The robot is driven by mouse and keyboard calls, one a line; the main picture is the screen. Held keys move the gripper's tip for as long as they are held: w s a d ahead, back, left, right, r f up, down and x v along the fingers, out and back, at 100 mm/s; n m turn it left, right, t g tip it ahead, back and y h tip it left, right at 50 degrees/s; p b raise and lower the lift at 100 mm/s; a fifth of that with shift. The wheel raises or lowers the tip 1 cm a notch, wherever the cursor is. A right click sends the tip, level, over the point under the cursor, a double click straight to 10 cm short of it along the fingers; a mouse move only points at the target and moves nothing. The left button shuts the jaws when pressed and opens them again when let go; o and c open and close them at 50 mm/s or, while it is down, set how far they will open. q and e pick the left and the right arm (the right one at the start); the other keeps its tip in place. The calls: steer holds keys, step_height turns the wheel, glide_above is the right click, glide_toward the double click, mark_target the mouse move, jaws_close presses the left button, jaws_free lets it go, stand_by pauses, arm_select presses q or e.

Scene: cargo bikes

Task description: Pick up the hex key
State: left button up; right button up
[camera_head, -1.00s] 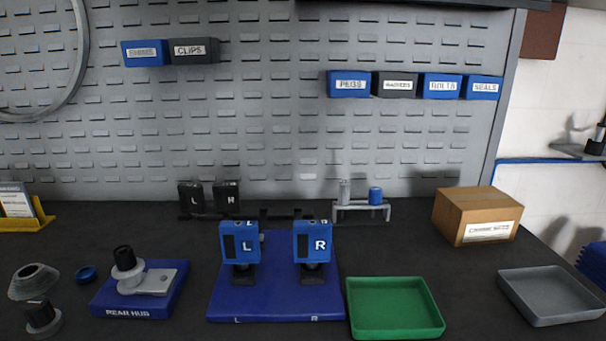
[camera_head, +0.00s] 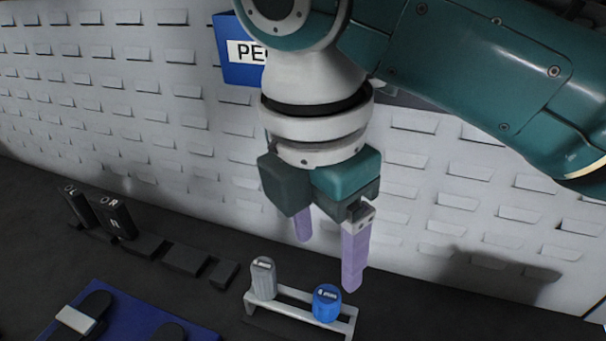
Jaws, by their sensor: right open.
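Two capped handles that look like hex key handles stand upright in a small white rack (camera_head: 290,297). One is a grey handle (camera_head: 263,277) on the left, and the other is a blue handle (camera_head: 326,303) on the right with a small label on top. Their lower parts are mostly hidden, and I cannot tell from the picture which one the task means. My right gripper (camera_head: 328,265) points down above the rack, its two purple fingers apart and nothing between them. It appears nearest the blue handle but not touching it. My left gripper is not in view.
The slotted wall panel (camera_head: 130,120) rises behind the rack, with a blue bin (camera_head: 245,62) on it. Black blocks (camera_head: 116,217) stand on the dark bench at left, and a blue base (camera_head: 120,318) lies at the lower left. The bench right of the rack looks clear.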

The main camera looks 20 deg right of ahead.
glide_above(327, 295)
steer(key=f, duration=0.4)
steer(key=shift+s+a+f, duration=0.15)
steer(key=shift+a+f, duration=0.05)
steer(key=shift+a, duration=0.2)
steer(key=f, duration=0.3)
steer(key=f+b, duration=0.1)
steer(key=f, duration=0.1)
steer(key=shift+d+f, duration=0.2)
steer(key=shift+d, duration=0.15)
jaws_close()
